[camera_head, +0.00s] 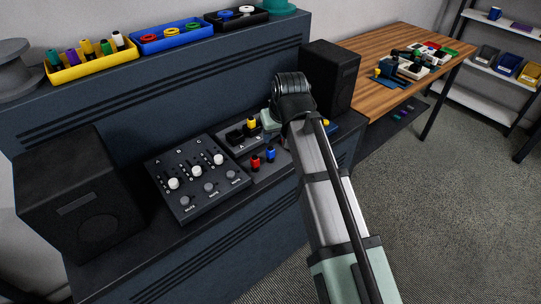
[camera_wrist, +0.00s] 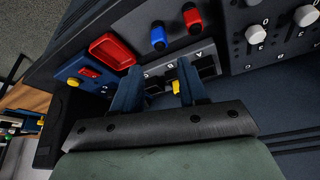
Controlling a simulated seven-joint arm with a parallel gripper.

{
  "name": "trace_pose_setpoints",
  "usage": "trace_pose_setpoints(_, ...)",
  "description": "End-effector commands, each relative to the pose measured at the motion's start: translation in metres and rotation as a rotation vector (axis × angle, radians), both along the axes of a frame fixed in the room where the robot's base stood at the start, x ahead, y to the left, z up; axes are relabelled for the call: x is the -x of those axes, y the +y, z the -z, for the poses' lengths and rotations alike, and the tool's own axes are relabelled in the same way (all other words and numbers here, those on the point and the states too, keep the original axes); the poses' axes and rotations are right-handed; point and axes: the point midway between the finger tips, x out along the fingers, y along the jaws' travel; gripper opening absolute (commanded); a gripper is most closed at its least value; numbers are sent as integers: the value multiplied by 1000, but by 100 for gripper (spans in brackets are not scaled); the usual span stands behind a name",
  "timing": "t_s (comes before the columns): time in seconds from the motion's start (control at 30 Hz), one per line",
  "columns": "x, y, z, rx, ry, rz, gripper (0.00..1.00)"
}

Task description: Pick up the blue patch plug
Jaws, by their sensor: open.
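The blue patch plug (camera_head: 271,155) stands upright on the dark panel, just right of a red plug (camera_head: 255,162). In the wrist view the blue plug (camera_wrist: 158,38) is beyond my fingertips, with the red plug (camera_wrist: 193,18) to its upper right. My gripper (camera_wrist: 158,76) is open. Its fingers are over the neighbouring lettered socket block, apart from the blue plug. A yellow plug (camera_wrist: 176,87) shows beside the right finger, partly hidden. In the head view my wrist and arm hide most of the fingers.
A slider panel (camera_head: 200,178) is left of the plugs. Black speakers stand at the left (camera_head: 78,200) and behind my arm (camera_head: 331,75). A red tray-like recess (camera_wrist: 112,50) and a yellow knob (camera_wrist: 73,82) lie left in the wrist view. Bins of coloured parts line the upper shelf.

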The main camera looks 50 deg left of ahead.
Motion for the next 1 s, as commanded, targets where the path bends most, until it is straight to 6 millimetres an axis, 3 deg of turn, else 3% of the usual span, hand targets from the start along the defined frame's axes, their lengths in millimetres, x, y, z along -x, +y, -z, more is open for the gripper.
trace_pose_setpoints(0.4,-8,22,57,2,1,1,43)
trace_pose_setpoints(0.77,-11,28,72,2,1,1,43)
trace_pose_setpoints(1.0,-16,41,94,4,2,1,43)
